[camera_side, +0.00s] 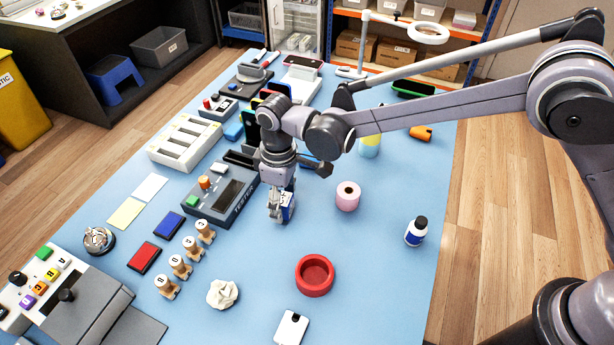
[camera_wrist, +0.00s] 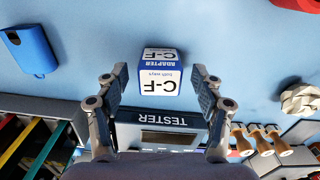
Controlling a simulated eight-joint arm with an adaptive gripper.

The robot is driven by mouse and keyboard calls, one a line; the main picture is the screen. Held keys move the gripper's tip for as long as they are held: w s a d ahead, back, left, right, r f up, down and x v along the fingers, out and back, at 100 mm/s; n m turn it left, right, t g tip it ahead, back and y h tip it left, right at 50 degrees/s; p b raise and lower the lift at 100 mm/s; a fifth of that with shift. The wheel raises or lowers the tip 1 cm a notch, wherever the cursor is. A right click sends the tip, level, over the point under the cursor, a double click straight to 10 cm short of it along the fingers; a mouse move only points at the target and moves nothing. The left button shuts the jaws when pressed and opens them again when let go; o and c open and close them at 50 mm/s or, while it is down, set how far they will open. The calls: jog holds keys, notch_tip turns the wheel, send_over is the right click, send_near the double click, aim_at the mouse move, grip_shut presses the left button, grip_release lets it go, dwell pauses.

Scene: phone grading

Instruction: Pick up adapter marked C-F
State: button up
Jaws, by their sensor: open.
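The adapter marked C-F (camera_wrist: 158,75) is a small white and blue box standing on the blue table. It shows upside down in the wrist view, between the two open fingers of my gripper (camera_wrist: 160,85), with a gap on both sides. In the side view my gripper (camera_side: 281,208) points down at the table beside the tester, and the adapter (camera_side: 288,206) shows partly behind the fingers. The fingers do not appear to touch it.
The tester (camera_side: 222,192) stands just left of my gripper. Several wooden stamps (camera_side: 180,266) stand front left. A blue phone-like item (camera_wrist: 29,50) lies nearby.

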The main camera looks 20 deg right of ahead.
jog(key=shift+f, duration=0.3)
jog(key=c, duration=1.1)
jog(key=shift+r, duration=0.1)
jog(key=shift+c, duration=0.2)
